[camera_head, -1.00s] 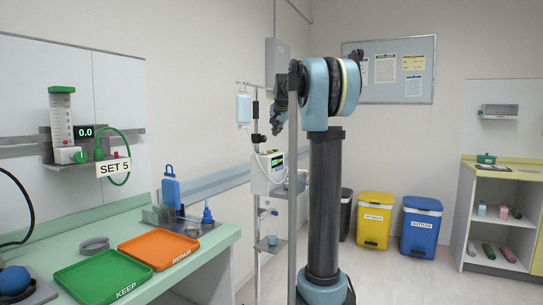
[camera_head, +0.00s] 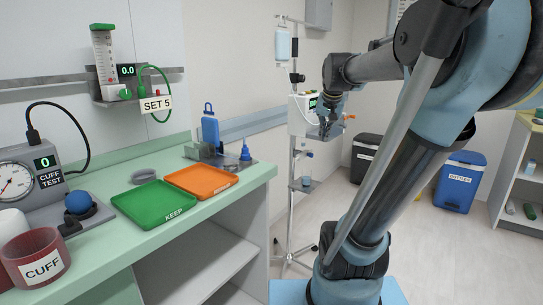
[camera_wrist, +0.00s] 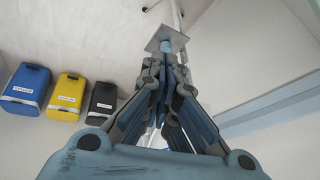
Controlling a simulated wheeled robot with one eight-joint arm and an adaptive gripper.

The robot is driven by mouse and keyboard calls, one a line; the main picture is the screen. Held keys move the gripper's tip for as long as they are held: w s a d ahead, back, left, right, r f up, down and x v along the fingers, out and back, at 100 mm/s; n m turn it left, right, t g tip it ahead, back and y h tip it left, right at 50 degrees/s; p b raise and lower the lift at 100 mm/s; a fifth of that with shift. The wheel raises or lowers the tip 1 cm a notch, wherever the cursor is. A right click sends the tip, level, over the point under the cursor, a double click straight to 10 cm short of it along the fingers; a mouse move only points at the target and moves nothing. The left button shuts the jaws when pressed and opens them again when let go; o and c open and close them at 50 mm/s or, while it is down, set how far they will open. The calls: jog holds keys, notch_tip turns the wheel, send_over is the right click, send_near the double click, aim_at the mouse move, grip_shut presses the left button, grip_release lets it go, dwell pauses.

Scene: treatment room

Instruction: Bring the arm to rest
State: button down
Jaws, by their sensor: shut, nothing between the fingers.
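My arm (camera_head: 400,190) rises from the lower middle of the head view and bends back at the upper right. Its forearm reaches left to my gripper (camera_head: 328,128), which points down in front of the pump on the drip stand. The gripper is small there and overlaps the stand's gear; I cannot tell whether it touches it. In the wrist view the fingers of my gripper (camera_wrist: 168,65) come together with nothing held. A grey square plate (camera_wrist: 160,33) with a blue item shows just beyond the fingertips.
The drip stand (camera_head: 292,195) stands close behind my gripper. The green counter (camera_head: 110,225) on the left bears a green tray (camera_head: 145,212), an orange tray (camera_head: 205,188) and a cuff tester (camera_head: 25,180). Black (camera_head: 365,150) and blue (camera_head: 460,185) bins stand behind my arm. Some floor is clear.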

jog(key=s+f+n+g, duration=0.3)
jog(key=s+f+n, duration=0.1)
jog(key=s+f, duration=1.8)
jog(key=shift+s+a+f, duration=0.15)
jog(key=shift+s, duration=0.5)
jog(key=shift+w+f, duration=0.2)
jog(key=shift+w, duration=0.25)
